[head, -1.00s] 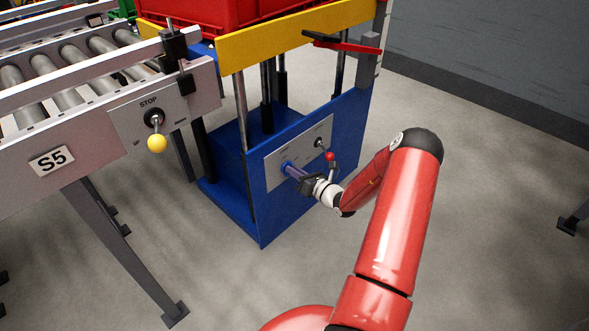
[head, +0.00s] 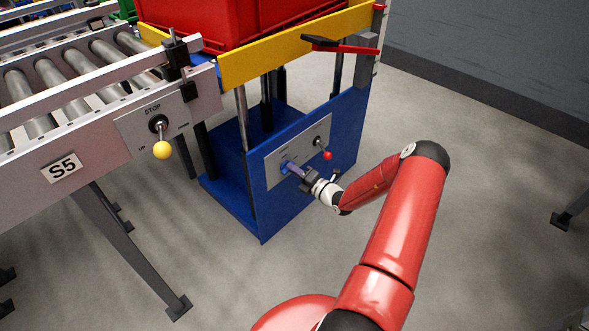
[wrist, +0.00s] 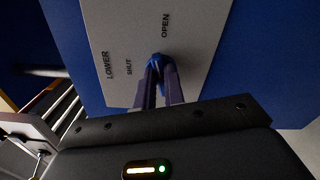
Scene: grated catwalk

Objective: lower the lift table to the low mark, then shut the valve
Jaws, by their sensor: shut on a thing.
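The lift table has a yellow-edged deck (head: 300,45) over a blue base (head: 350,120). A grey plate (head: 275,172) on the base carries a red-knobbed lever (head: 327,155) and a blue valve (head: 285,168). In the wrist view the plate (wrist: 190,35) reads LOWER, SHUT and OPEN, and the blue valve (wrist: 157,60) sits between my fingertips. My gripper (head: 297,172) is shut on the valve, with its fingers (wrist: 160,80) reaching up to the plate. The valve's exact turn is hard to tell. I cannot make out a low mark.
A red crate (head: 230,25) stands on the deck. A red-and-black arm (head: 340,46) sticks out at the deck's right corner. The roller conveyor S5 (head: 110,145) stands at left with a yellow-knobbed STOP lever (head: 162,149).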

